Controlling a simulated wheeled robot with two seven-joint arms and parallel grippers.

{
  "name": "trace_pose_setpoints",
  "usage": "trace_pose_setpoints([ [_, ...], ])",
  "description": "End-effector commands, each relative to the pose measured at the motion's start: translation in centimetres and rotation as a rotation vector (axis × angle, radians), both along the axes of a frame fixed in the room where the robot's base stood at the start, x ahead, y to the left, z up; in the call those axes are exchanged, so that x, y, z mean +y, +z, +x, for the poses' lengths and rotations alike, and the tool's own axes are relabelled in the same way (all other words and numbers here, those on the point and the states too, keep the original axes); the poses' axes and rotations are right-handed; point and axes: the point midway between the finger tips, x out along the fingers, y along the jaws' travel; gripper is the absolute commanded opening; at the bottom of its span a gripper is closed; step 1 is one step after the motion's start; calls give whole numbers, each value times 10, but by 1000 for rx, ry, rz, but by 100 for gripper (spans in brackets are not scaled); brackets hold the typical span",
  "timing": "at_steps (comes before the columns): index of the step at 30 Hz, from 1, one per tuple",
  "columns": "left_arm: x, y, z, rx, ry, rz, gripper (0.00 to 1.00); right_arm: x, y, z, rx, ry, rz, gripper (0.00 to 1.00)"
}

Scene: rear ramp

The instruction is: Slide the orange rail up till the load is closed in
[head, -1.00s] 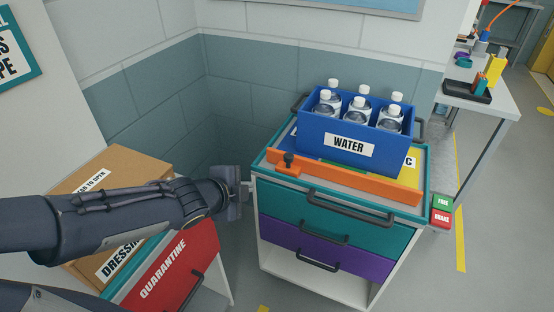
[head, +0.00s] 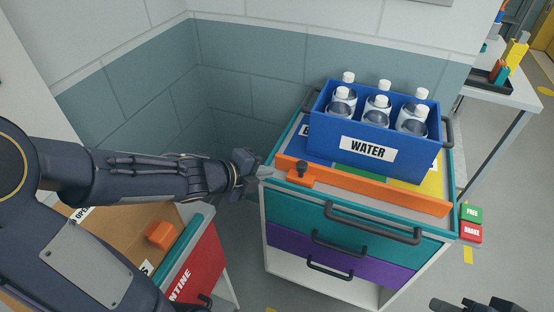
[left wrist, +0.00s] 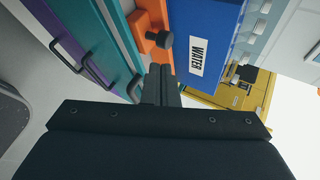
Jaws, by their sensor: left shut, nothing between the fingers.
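The orange rail (head: 365,188) lies along the front of the teal-edged cart top (head: 442,217), with a black knob (head: 301,169) on an orange block near its left end. Just behind it stands the blue WATER crate (head: 350,130) holding several white-capped bottles (head: 378,104). I cannot tell whether rail and crate touch. My left gripper (head: 266,172) is shut and empty, at the cart's left edge, left of the knob and apart from it. In the left wrist view its fingers (left wrist: 160,82) point toward the knob (left wrist: 159,40). A dark part of my right gripper (head: 475,305) shows at the bottom edge, mostly cut off.
Dark handles (head: 372,224) stick out from the cart's drawers. A cardboard box (head: 105,235) and a red QUARANTINE drawer (head: 197,268) stand at lower left. Green and red FREE and BRAKE pads (head: 471,222) are at the cart's right. A grey wall corner lies behind.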

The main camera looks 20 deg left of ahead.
Motion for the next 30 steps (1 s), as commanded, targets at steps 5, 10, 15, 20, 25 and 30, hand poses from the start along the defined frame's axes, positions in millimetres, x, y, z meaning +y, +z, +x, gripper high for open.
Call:
trace_pose_setpoints([
  [5,-10,-17,16,1,-4,-1,0,0,-17,0,0,0,0,39],
  [10,-24,-35,40,2,-3,-1,0,0,-35,0,0,0,0,39],
  [15,-35,-47,60,1,-3,0,0,0,-46,0,0,0,0,39],
  [20,-39,-52,70,1,-1,0,0,0,-50,0,0,0,0,39],
  [25,-41,-52,73,1,1,0,0,0,-50,0,0,0,0,39],
  [30,-41,-52,72,1,1,0,0,0,-50,0,0,0,0,39],
])
